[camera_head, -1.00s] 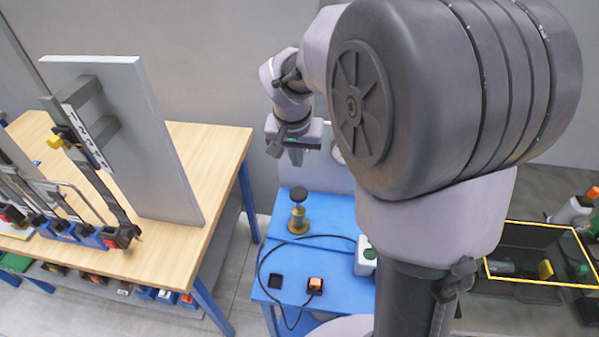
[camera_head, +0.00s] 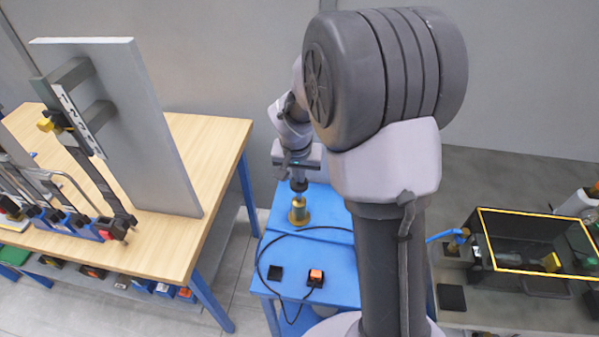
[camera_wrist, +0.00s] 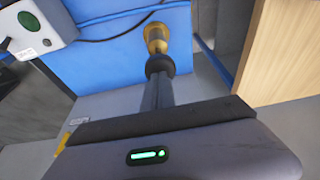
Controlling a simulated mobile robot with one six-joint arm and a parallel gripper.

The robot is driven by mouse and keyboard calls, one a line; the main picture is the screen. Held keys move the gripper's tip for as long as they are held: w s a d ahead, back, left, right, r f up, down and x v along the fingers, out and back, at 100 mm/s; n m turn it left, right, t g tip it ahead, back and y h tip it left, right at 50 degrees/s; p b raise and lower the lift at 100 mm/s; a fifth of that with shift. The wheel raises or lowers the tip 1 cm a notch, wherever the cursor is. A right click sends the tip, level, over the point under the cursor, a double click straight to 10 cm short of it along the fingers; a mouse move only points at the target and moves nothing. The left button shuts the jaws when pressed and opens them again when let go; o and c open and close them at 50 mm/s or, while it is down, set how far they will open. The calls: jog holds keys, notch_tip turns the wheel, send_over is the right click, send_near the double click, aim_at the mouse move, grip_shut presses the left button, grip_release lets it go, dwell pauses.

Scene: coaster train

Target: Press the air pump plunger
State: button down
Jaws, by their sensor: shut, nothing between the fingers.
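The air pump (camera_head: 299,214) has a brass body and stands on the blue table. Its black plunger knob (camera_head: 299,186) sits on top, raised a little above the body. My gripper (camera_head: 298,176) points down directly over the knob, shut and empty. In the wrist view, my shut fingers (camera_wrist: 158,92) line up with the black knob (camera_wrist: 160,65), with the brass pump body (camera_wrist: 156,38) beyond it. The fingertips are at or very close to the knob; I cannot tell for sure whether they touch. The plunger does not look clearly pushed in.
The blue table (camera_head: 325,262) also carries a black cable, a dark square pad (camera_head: 275,273) and an orange switch (camera_head: 315,277). A wooden workbench (camera_head: 215,150) with an upright grey panel stands left. A yellow-rimmed dark bin (camera_head: 530,270) is right.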

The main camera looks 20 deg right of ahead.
aim_at(300, 185)
notch_tip(300, 185, down, 6)
jog(key=b, duration=0.6)
jog(key=shift+s, duration=0.1)
jog(key=shift+s+r, duration=0.15)
jog(key=shift+r+p, duration=0.3)
jog(key=shift+p, duration=0.15)
jog(key=r+p, duration=0.2)
jog(key=r, duration=0.2)
jog(key=shift+w+p, duration=0.25)
jog(key=shift+p, duration=0.15)
jog(key=p+v, duration=0.2)
jog(key=v, duration=0.8)
